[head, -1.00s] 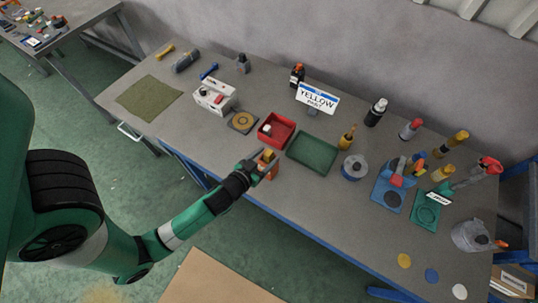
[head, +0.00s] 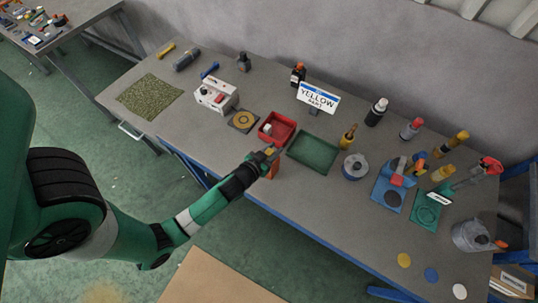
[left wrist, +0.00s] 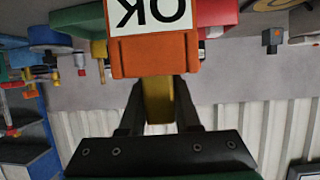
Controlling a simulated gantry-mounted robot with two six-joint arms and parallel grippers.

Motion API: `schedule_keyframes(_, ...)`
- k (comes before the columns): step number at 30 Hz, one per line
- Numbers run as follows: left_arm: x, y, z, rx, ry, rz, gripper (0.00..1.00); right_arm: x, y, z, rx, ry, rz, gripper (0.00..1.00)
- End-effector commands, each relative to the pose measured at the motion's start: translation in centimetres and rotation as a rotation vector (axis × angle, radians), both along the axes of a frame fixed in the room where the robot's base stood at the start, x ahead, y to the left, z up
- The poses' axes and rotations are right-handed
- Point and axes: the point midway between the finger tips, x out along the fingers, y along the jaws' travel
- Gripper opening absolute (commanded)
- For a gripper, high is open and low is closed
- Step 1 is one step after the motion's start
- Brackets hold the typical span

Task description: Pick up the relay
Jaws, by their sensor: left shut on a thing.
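In the head view my left gripper (head: 269,154) is at the front edge of the table, over an orange stand (head: 274,171). I cannot tell whether the block still touches the stand. My right gripper is not in view.
A red tray (head: 290,133) with a pale item in it lies just behind my left gripper. A green tray (head: 313,152) lies to its right. A white box (head: 216,95) and a board with a yellow ring (head: 243,121) are to the left.

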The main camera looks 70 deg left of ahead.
Motion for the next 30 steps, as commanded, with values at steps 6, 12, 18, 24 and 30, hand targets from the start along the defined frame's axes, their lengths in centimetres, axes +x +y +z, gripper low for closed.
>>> schedule_keyframes(6,0.0,0.0,0.0,0.000,0.000,0.000,0.00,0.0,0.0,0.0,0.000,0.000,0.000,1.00)
schedule_keyframes(12,0.0,0.0,0.1,0.000,0.000,0.000,0.00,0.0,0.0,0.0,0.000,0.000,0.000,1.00)
schedule_keyframes(18,0.0,0.0,1.5,0.001,-0.002,0.002,0.00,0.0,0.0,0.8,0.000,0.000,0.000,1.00)
schedule_keyframes(24,-1.3,-0.5,5.0,0.001,0.000,0.002,0.00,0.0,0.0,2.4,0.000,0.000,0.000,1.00)
schedule_keyframes(30,-5.7,-2.3,9.8,-0.001,0.003,0.002,0.00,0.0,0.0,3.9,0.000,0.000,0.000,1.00)
